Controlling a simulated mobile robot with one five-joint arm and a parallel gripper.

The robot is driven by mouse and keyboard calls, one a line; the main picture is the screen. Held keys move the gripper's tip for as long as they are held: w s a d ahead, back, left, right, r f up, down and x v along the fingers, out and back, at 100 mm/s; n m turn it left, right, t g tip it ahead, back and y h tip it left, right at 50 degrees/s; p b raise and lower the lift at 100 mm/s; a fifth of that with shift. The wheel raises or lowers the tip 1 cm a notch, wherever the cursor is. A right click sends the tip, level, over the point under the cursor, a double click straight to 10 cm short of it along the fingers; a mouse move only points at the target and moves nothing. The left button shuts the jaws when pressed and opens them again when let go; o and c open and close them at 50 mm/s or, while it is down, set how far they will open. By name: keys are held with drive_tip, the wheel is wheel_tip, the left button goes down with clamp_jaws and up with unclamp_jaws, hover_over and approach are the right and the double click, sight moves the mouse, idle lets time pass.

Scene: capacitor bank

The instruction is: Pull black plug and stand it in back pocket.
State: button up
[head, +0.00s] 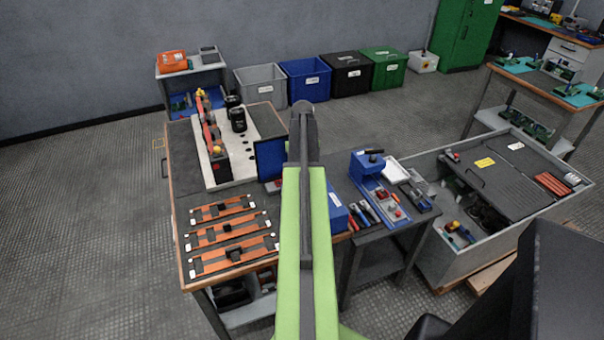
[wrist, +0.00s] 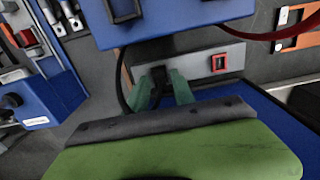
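In the wrist view the black plug (wrist: 160,74) sits at a light grey panel (wrist: 195,66), between the two green fingers of my gripper (wrist: 162,86). The fingertips are close on either side of it; whether they press on it cannot be told. A red-rimmed opening (wrist: 219,63) is in the panel to its right. At the top, a blue block (wrist: 170,25) carries a black-rimmed pocket (wrist: 124,10), cut off by the frame edge; which pocket is the back one cannot be told. In the head view my arm hides the gripper and plug.
A black cable (wrist: 122,82) runs left of the plug. A red cable (wrist: 255,35) crosses at the right. In the head view, orange bars (head: 232,233) lie on the workbench (head: 181,180), and a blue panel (head: 269,158) stands left of my arm. Hand tools (head: 362,212) lie to the right.

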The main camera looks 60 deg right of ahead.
clamp_jaws()
idle(1.1)
drive_tip(key=shift+r, duration=0.15)
drive_tip(key=shift+r+p, duration=2.9)
drive_tip(key=shift+p, duration=0.15)
